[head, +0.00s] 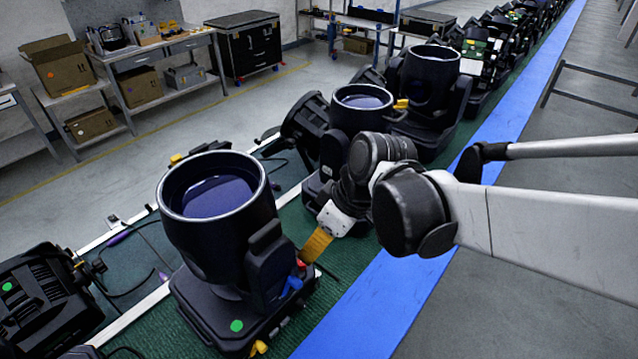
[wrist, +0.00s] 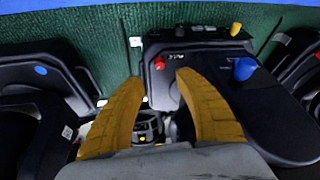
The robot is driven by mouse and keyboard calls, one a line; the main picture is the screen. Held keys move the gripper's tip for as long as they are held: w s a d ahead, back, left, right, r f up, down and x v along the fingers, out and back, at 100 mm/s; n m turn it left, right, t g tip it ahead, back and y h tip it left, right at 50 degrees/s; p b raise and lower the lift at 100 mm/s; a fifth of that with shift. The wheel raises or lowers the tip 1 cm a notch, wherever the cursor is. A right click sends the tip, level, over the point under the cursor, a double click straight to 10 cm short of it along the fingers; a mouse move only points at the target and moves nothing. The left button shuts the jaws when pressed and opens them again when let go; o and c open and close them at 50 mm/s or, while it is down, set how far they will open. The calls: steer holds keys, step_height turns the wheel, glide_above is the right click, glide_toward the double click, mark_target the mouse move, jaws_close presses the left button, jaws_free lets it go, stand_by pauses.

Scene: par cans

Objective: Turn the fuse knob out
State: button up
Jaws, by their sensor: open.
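The par can (head: 215,220) nearest me stands on the green belt, with its dark lens facing up. Its base (head: 225,310) carries small coloured parts: a red one (head: 302,264), a blue knob (head: 292,284) and a yellow one (head: 258,347). In the wrist view these appear as the red part (wrist: 158,62), the blue knob (wrist: 245,68) and the yellow part (wrist: 236,29). I cannot tell which is the fuse knob. My gripper (wrist: 160,80) is open and empty, its yellow fingers pointing at the base edge with the red part between and just beyond the tips.
Another par can (head: 362,100) stands behind my gripper, and more fixtures line the belt (head: 335,275). A black fixture (head: 40,295) lies at the left. A blue strip (head: 385,290) runs along the belt's right side. Workbenches (head: 165,50) stand at the back left.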

steer(key=shift+v, duration=1.85)
